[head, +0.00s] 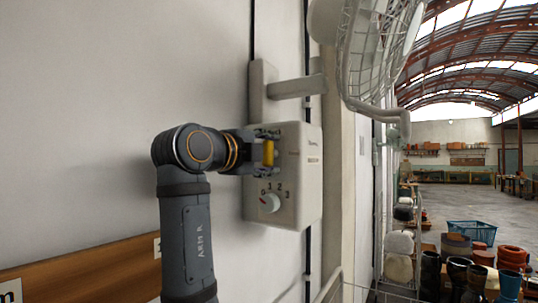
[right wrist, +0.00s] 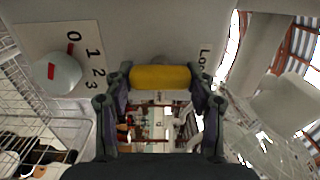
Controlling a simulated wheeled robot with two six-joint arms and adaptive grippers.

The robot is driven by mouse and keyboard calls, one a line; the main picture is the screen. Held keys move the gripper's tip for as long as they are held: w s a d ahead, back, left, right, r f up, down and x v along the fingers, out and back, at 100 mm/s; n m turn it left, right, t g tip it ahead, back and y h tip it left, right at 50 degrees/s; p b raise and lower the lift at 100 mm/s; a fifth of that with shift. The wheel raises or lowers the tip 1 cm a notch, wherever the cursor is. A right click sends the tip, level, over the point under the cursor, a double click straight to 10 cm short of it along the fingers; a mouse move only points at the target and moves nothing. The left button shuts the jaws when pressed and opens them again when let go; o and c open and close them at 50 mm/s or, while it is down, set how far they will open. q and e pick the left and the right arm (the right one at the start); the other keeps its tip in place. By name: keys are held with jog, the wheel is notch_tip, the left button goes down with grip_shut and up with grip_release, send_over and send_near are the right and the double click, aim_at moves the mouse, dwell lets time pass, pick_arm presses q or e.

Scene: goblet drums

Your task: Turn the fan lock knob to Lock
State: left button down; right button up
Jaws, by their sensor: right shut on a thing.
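The yellow fan lock knob (head: 268,153) is on the front of a white control box (head: 308,190) mounted on the wall. Its bar stands upright in the head view. My right gripper (head: 264,153) has come in from the left and is shut on it, one finger above and one below. In the right wrist view the knob (right wrist: 160,77) lies between the two fingertips (right wrist: 161,84). Part of a "Lock" label (right wrist: 204,58) shows beside it there; its end is cut off from sight. My left gripper is not in view.
A white speed dial (head: 269,203) marked 0 to 3 sits below the knob, its red mark toward 0. The caged fan (head: 385,50) hangs above right on a bracket (head: 297,87). A blue crate (head: 473,231) and several drums stand far right.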

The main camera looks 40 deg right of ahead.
dwell(0.3)
jog(key=o, duration=1.2)
